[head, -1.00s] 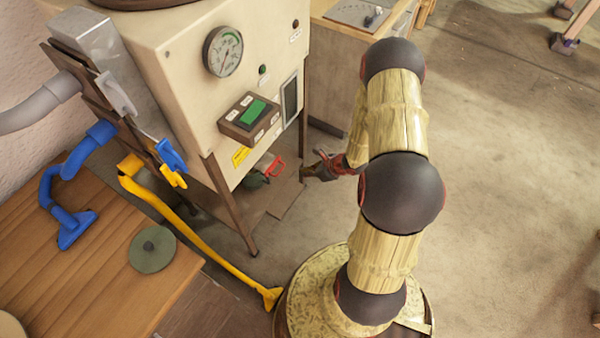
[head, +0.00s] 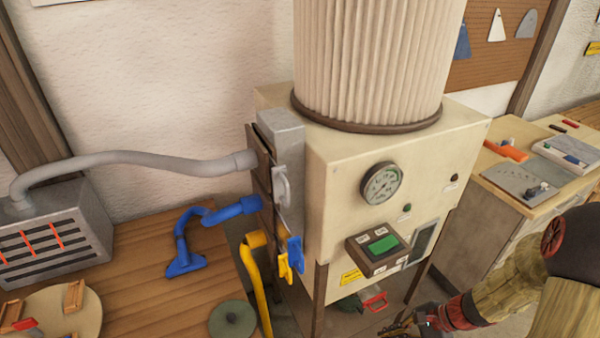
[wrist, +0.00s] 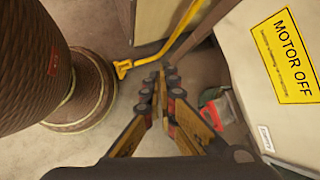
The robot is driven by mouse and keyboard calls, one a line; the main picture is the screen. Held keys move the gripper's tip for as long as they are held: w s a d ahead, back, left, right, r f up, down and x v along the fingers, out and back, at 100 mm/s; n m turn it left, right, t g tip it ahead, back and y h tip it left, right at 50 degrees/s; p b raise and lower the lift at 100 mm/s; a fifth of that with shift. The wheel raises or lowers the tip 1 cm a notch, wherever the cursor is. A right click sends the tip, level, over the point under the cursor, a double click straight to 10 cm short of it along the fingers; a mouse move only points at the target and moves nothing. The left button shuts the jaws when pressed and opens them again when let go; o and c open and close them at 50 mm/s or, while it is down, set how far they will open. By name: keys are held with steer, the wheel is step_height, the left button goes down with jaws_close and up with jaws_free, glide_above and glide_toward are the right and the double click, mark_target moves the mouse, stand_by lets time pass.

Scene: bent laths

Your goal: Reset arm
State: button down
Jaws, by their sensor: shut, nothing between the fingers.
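My arm shows at the lower right of the head view, with its dark joint and straw-coloured links partly cut off by the frame. My gripper (head: 405,325) is low in front of the cream machine (head: 325,170), near the bottom edge of the picture. In the wrist view my gripper (wrist: 160,78) points away from the camera with its fingers together and nothing between them. The machine's side with a yellow MOTOR OFF label (wrist: 288,50) is close on the right of the fingers there.
A red-handled item (head: 375,301) lies under the machine; its red part also shows in the wrist view (wrist: 215,112). A yellow hose (head: 257,280) and a blue hose (head: 200,218) are at left by the wooden table (head: 140,240). A bench (head: 510,190) stands at right.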

steer(key=s+a+r+n+t+h, duration=0.1)
steer(key=r+n, duration=0.4)
steer(key=r, duration=0.5)
steer(key=s+a+r+n+t+h, duration=0.1)
steer(key=s+a+r+n+h, duration=0.2)
steer(key=r, duration=0.8)
steer(key=s+a+r+n+t+h, duration=0.1)
steer(key=s+r+n+h, duration=0.2)
steer(key=s+r+n, duration=0.3)
step_height(320, 180, up, 4)
steer(key=shift+a+r+n+t, duration=0.15)
steer(key=shift+a+n+t, duration=0.2)
steer(key=shift+n, duration=0.75)
